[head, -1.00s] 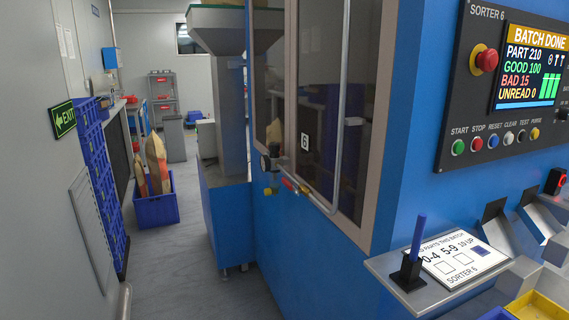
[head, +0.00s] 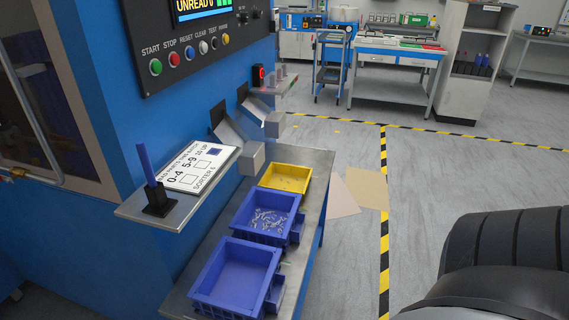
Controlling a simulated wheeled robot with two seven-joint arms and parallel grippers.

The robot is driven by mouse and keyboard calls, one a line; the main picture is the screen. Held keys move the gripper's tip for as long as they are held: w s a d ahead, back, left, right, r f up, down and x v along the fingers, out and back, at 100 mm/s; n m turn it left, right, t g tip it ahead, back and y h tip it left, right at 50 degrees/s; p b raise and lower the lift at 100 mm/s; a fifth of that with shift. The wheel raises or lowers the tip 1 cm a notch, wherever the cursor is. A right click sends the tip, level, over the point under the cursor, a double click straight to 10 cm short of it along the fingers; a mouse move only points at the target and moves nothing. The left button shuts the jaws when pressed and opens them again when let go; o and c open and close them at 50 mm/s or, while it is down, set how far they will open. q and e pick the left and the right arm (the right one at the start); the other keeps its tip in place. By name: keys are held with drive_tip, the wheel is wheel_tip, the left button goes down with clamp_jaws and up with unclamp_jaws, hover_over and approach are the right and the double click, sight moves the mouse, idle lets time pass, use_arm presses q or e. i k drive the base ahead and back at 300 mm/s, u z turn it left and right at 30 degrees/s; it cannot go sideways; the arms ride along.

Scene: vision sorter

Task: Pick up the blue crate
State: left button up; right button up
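Two blue crates stand in a row on a grey metal bench (head: 187,297) beside the blue machine. The nearer blue crate (head: 238,278) looks empty. The blue crate behind it (head: 257,236) holds many small metal parts. Both are upright, with blue blocks along their right sides. A yellow tray (head: 296,174) stands behind them with some small things in it. Neither of my grippers shows in the head view.
A shelf (head: 128,208) with a sign and a blue pen in a black stand juts out left of the crates. Metal chutes (head: 228,132) come down above the bench. A black, ribbed arm part of mine fills the lower right.

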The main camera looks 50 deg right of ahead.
sight(274, 218)
drive_tip(key=z, duration=3.55)
drive_tip(key=i, duration=1.45)
drive_tip(key=u, duration=3.65)
